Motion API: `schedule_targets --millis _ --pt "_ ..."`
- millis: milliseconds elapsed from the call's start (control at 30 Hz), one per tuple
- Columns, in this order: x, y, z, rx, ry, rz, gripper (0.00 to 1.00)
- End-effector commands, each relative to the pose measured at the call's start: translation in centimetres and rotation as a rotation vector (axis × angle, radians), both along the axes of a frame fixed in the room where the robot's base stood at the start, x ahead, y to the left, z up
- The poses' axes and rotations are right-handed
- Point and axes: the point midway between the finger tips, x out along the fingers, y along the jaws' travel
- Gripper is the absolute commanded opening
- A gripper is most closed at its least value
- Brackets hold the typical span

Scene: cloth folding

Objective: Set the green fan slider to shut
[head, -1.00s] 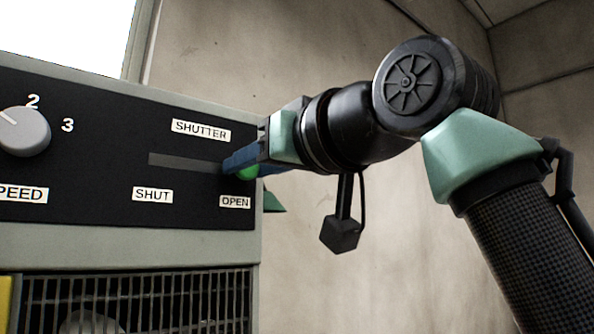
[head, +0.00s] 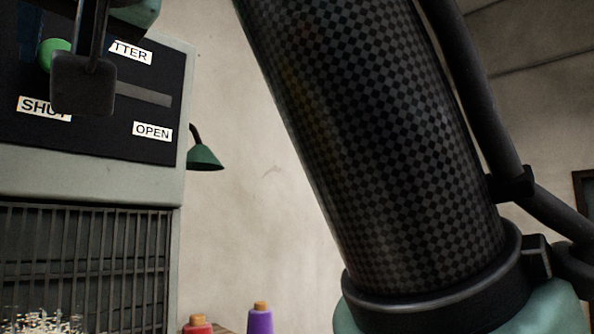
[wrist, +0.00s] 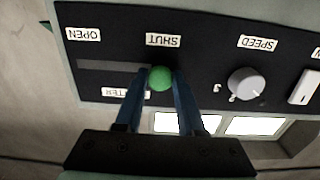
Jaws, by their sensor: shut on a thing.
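The green slider knob (head: 53,54) is at the SHUT end of the shutter slot (head: 140,95) in the head view, partly covered by my arm. In the wrist view, the green knob (wrist: 160,78) is between the fingertips of my gripper (wrist: 160,84), below the upside-down SHUT label (wrist: 164,40). My gripper is shut on it. The slot (wrist: 112,66) runs empty from the knob toward the OPEN label (wrist: 84,34). In the head view the OPEN label (head: 152,131) is at the slot's right end, and the SHUT label (head: 44,108) is partly hidden.
A grey speed dial (wrist: 247,84) and a white switch (wrist: 305,87) sit on the same panel. A grille (head: 85,255) is below the panel. A green lamp (head: 205,157) is behind it. Red (head: 197,324) and purple (head: 260,318) spools stand at the bottom.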

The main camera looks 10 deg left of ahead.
Motion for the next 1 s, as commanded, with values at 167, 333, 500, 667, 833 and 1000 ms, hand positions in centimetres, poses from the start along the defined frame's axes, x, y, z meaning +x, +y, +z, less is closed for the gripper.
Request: schedule_targets --millis 167,333,500,667,833,1000 --pt "0.1 -0.1 0.0 -0.001 0.001 -0.002 0.60" --pt "0.2 -0.1 -0.1 -0.001 0.002 -0.004 0.69" --pt "0.1 -0.3 -0.1 0.000 0.003 -0.006 0.69" --pt "-0.9 -1.7 -0.4 0.002 0.001 -0.007 0.69" --pt "-3.3 -4.5 -0.6 0.000 -0.001 -0.007 0.69" --pt "-5.6 -7.4 -0.4 0.001 -0.002 -0.006 0.69"
